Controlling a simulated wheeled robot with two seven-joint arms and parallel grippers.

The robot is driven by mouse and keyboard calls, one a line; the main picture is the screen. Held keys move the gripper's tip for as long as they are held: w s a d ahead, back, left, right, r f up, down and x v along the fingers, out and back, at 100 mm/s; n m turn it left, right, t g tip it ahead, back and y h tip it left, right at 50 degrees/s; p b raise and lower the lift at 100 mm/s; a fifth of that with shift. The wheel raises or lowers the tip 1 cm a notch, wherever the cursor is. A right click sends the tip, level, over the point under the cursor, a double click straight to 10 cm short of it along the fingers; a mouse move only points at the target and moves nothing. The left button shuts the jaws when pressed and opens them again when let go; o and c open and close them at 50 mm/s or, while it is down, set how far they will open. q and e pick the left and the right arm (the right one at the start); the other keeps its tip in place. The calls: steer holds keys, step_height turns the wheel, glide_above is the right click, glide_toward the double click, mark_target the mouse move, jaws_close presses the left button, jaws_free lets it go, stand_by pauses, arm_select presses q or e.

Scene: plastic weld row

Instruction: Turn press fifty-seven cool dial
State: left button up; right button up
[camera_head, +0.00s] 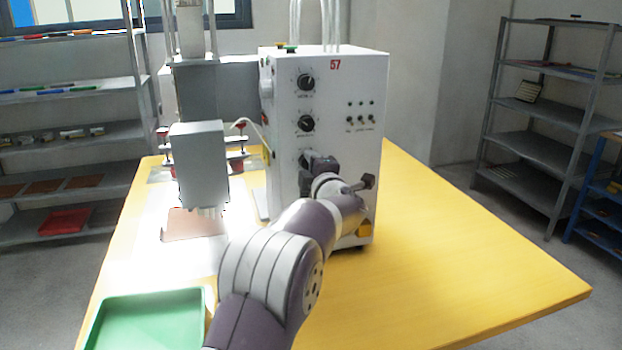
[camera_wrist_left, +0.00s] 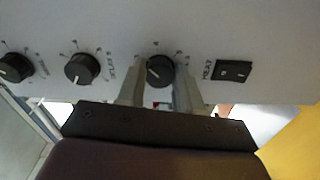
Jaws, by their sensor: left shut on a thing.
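The press is a white box (camera_head: 345,105) marked with a red 57 on its front, standing on the yellow table. Its front has a column of black dials: a top dial (camera_head: 306,82), a middle dial (camera_head: 306,123) and a lowest dial (camera_wrist_left: 160,70). My left gripper (camera_wrist_left: 159,88) is shut on the lowest dial, one finger on each side of it. In the head view the gripper hides most of that dial. Its pointer line shows between the fingers, but I cannot read its label clearly. My right gripper is in neither view.
A black rocker switch (camera_wrist_left: 233,71) sits beside the gripped dial. Several small toggles (camera_head: 361,119) are on the press front. A grey press head (camera_head: 199,165) stands over a brown sheet (camera_head: 193,224). A green tray (camera_head: 150,322) lies at the front left. The table's right side (camera_head: 470,250) is clear.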

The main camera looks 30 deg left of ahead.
arm_select(q)
steer(key=shift+a+n+b, duration=0.1)
steer(key=shift+n+b, duration=6.5)
steer(key=shift+n, duration=2.9)
steer(key=o, duration=1)
steer(key=shift+s+r, duration=0.1)
